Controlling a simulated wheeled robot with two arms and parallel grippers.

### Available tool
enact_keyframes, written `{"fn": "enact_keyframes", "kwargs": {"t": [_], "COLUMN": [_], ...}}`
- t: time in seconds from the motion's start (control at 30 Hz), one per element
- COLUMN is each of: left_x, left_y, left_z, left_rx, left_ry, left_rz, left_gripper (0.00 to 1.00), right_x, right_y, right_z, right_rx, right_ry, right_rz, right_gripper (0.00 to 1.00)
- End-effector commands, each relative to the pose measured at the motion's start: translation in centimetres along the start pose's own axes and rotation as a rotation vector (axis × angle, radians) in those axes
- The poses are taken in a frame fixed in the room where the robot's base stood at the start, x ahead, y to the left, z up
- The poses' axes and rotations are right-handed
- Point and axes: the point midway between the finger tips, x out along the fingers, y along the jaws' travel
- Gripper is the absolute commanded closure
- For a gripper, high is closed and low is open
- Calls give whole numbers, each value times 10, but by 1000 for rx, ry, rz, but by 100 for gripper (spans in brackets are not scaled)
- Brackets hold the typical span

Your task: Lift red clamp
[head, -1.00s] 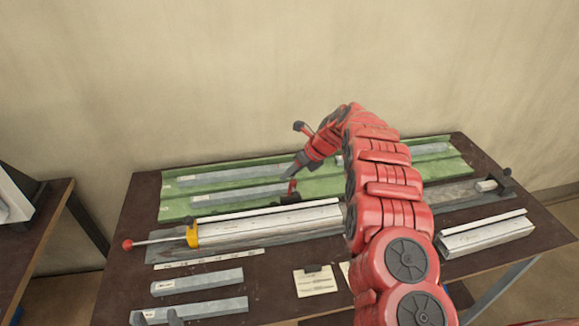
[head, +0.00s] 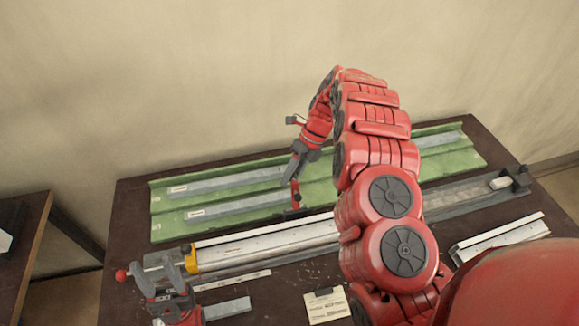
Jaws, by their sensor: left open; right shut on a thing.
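The red clamp (head: 295,191) is a small upright red piece with a dark lower part, at the back edge of the long silver profile. My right gripper (head: 296,173) is shut on its top from above. I cannot tell whether the clamp's foot touches the profile or the bench. My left gripper (head: 153,270) is open at the front left, by the rod between the red knob (head: 121,275) and the yellow clamp piece (head: 190,260). Its fingers partly hide the rod.
The silver profile (head: 265,243) lies across the dark bench (head: 130,225). A green tray (head: 160,230) with grey bars is behind it. A label card (head: 326,306) and a grey bar (head: 228,308) lie in front. Another profile (head: 500,236) is at right.

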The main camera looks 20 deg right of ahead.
Motion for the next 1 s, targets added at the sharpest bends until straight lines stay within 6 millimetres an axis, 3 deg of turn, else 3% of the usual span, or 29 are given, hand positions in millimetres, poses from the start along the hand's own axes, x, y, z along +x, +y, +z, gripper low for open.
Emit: {"fn": "enact_keyframes", "kwargs": {"t": [0.4, 0.43, 0.6, 0.87, 1.0], "left_x": [0, 0, 0, 1, 5], "left_y": [0, 0, 0, 0, 0], "left_z": [0, 0, 0, 0, -1], "left_rx": [0, 0, 0, 0, 0], "left_ry": [0, 0, 0, 0, 0], "left_rz": [0, 0, 0, 0, 0], "left_gripper": [50, 50, 50, 50, 50], "right_x": [1, 1, 1, 0, -10], "right_y": [0, 0, 0, 0, 0], "right_z": [-2, -2, -2, -2, -1], "right_rx": [5, 5, 4, 5, 4], "right_ry": [6, 6, 7, 7, 4], "right_rz": [2, 2, 2, 2, 0], "right_gripper": [100, 63, 35, 35, 35]}}
